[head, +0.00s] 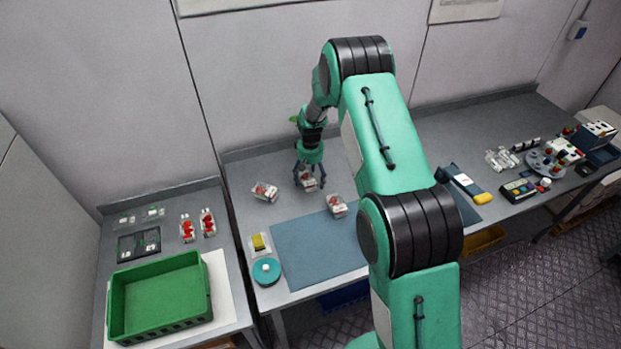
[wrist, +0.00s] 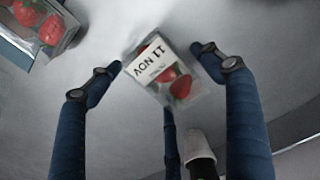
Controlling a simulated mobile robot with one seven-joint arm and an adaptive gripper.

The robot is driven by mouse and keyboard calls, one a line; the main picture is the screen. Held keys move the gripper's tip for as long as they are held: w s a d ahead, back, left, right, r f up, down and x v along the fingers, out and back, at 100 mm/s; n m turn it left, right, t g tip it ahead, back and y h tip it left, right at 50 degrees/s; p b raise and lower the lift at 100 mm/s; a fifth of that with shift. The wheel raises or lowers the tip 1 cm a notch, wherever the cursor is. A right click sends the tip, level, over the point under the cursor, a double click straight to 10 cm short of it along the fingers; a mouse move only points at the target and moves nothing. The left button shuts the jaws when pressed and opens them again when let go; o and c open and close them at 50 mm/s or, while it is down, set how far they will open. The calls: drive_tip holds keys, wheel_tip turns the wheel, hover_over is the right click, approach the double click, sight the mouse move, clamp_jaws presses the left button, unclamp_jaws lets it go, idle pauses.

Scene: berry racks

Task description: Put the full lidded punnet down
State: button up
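My gripper (head: 309,176) is above the back of the bench, its blue fingers spread around a clear lidded punnet (head: 308,185) of strawberries. In the wrist view, this punnet (wrist: 165,74) has a white label reading "11 NOV" and red berries under the lid.
Filled punnets stand to the left (head: 265,192) and front right (head: 337,206) of it. A blue-grey mat (head: 310,255) lies in front, beside a teal round item (head: 266,271). A green crate (head: 158,297) is on the left table. Bare bench (head: 247,170) shows behind left.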

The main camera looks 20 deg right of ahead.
drive_tip(key=shift+r, duration=0.2)
wheel_tip(320, 180, up, 12)
idle(0.9)
idle(0.5)
wheel_tip(320, 180, up, 17)
drive_tip(key=t, duration=0.1)
hover_over(311, 177)
drive_tip(key=s+a, duration=0.3)
drive_tip(key=s, duration=0.4)
drive_tip(key=s+a+r+t, duration=0.2)
drive_tip(key=s+a+r, duration=0.1)
drive_tip(key=s+r, duration=0.9)
drive_tip(key=s+a+r+t, duration=0.1)
drive_tip(key=s+a+r, duration=0.1)
drive_tip(key=s, duration=1.3)
drive_tip(key=s+a+r+t, duration=0.1)
drive_tip(key=s+r, duration=0.3)
drive_tip(key=s, duration=1)
drive_tip(key=shift+s+a+r+t, duration=0.3)
drive_tip(key=shift+s+a, duration=0.05)
drive_tip(key=shift+a, duration=0.35)
